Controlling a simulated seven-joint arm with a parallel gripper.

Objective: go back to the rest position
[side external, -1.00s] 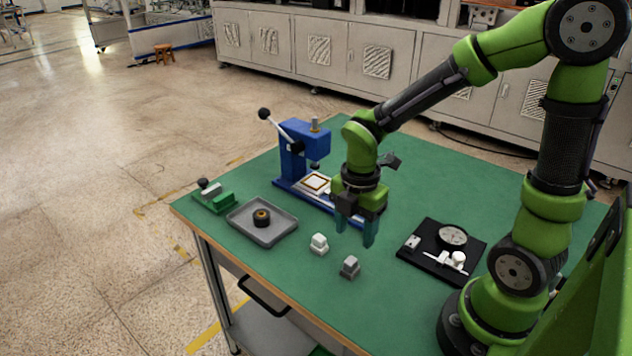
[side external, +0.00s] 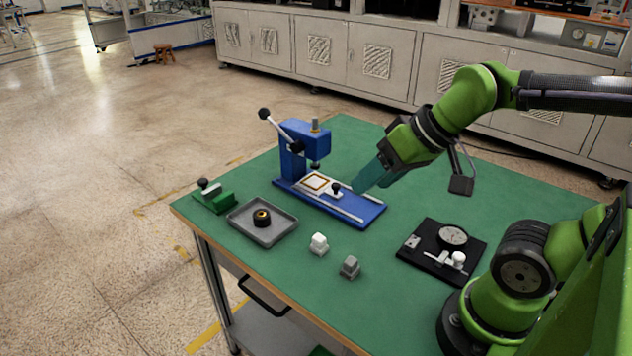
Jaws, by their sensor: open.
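My gripper (side external: 368,180) is at the end of the green arm, tilted with its teal fingers pointing down and to the left. It is in the air near the right part of the blue press (side external: 305,150), and nothing shows between the fingers. The press has a lever with black knobs and a blue base with rails.
A grey tray (side external: 286,232) holds a dark ring-shaped part (side external: 262,218). A white block (side external: 319,243) and a grey block (side external: 349,267) stand near the front edge. A black fixture (side external: 416,260) with a round dial lies at right. A green clamp (side external: 215,199) stands at the left corner.

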